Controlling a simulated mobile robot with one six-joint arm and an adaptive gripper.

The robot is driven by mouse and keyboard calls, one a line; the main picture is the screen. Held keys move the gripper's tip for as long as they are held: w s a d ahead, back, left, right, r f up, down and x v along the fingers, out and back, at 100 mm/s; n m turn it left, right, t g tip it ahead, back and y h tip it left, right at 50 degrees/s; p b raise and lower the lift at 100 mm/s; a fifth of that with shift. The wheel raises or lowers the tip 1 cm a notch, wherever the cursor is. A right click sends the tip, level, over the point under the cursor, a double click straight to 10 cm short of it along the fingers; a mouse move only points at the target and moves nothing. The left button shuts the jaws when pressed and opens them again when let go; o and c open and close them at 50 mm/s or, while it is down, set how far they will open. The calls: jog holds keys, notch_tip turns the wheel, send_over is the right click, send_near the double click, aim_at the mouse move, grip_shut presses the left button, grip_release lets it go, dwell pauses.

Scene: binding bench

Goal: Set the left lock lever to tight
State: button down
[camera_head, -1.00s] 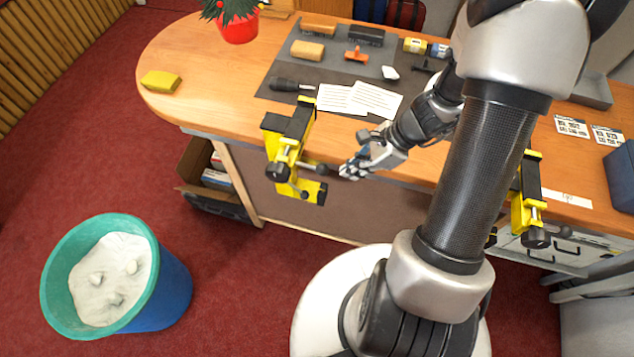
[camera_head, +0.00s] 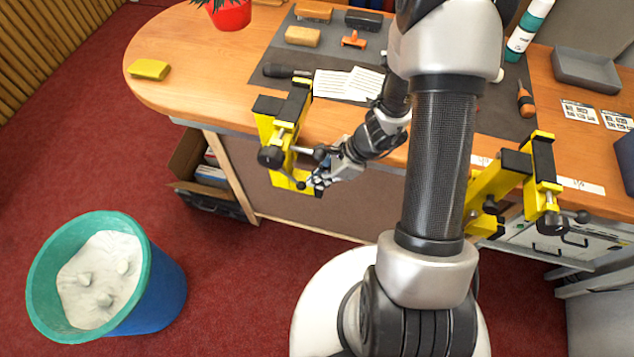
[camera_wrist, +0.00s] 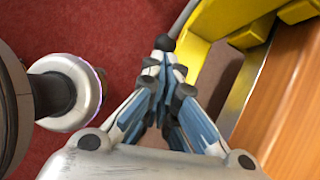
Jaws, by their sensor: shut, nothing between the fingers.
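The left yellow clamp (camera_head: 264,127) is on the bench's front edge, with a black knob (camera_head: 270,157) low on its front. A thin rod runs from the knob down and right to a small black ball (camera_head: 301,185). A second dark ball-ended bar (camera_head: 320,153) points right from the clamp. My gripper (camera_head: 316,182) is shut and empty, low beside the clamp, just right of the small ball. In the wrist view my closed fingers (camera_wrist: 172,72) have a black ball (camera_wrist: 164,43) at their tips; I cannot tell whether they touch it. The yellow clamp (camera_wrist: 222,18) shows beyond.
A second yellow clamp (camera_head: 542,165) is on the bench edge at right. Papers (camera_head: 333,84), a dark-handled tool (camera_head: 287,71) and brushes lie on the grey mat. A blue bin (camera_head: 160,295) stands on the floor at left.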

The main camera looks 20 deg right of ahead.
jog(key=shift+w+a+f, duration=0.1)
jog(key=shift+a+f, duration=0.15)
jog(key=shift+a, duration=0.05)
jog(key=shift+w+a+f+b, duration=0.1)
jog(key=shift+f+b, duration=0.55)
jog(key=shift+b, duration=0.25)
jog(key=s+d+f+p+v, duration=0.1)
jog(key=p+v, duration=0.5)
jog(key=v, duration=0.7)
jog(key=shift+d+r, duration=0.2)
jog(key=shift+d, duration=0.35)
